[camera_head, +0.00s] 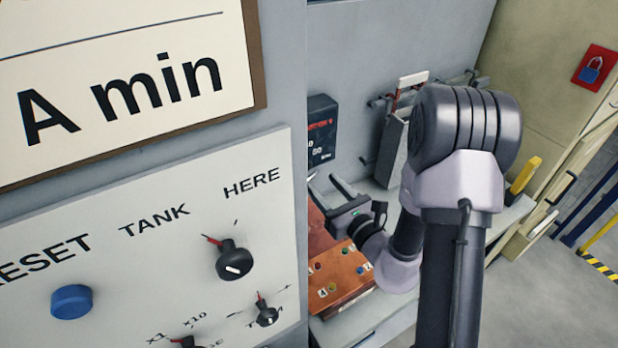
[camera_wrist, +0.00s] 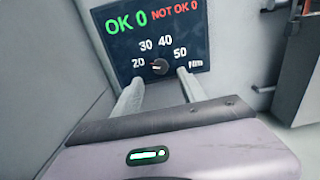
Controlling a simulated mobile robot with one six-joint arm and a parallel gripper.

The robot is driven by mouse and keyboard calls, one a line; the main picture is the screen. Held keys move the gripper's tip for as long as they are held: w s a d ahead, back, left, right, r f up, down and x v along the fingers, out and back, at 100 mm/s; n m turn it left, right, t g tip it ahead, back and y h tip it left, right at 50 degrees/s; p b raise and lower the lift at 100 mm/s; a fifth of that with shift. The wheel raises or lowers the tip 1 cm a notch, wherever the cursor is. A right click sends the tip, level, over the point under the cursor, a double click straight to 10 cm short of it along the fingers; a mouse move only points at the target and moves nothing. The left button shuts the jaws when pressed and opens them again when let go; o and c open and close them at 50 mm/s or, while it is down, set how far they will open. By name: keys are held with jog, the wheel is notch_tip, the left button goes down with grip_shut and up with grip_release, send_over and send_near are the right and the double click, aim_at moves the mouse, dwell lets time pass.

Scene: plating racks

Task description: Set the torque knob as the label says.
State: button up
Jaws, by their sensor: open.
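The torque knob (camera_wrist: 159,67) is a small black round knob low on a dark panel (camera_wrist: 109,44) marked 20, 30, 40, 50 and Nm. Its pointer is too small to read surely. My gripper (camera_wrist: 160,77) is open, with one finger to each side of the knob in the wrist view; whether the tips reach its depth I cannot tell. In the head view my gripper (camera_head: 328,186) is just below the dark panel (camera_head: 321,145), where the knob is not distinguishable. No label giving a torque value is readable; a sign (camera_head: 120,85) shows only "A min".
A near panel (camera_head: 150,250) with a blue button (camera_head: 71,301) and several black knobs fills the left. An orange box (camera_head: 345,275) with coloured buttons sits below my gripper. A grey metal holder (camera_head: 393,145) stands right of the dark panel.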

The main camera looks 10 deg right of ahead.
jog(key=x, duration=0.7)
jog(key=shift+w+p, duration=0.25)
jog(key=shift+p, duration=0.1)
grip_shut()
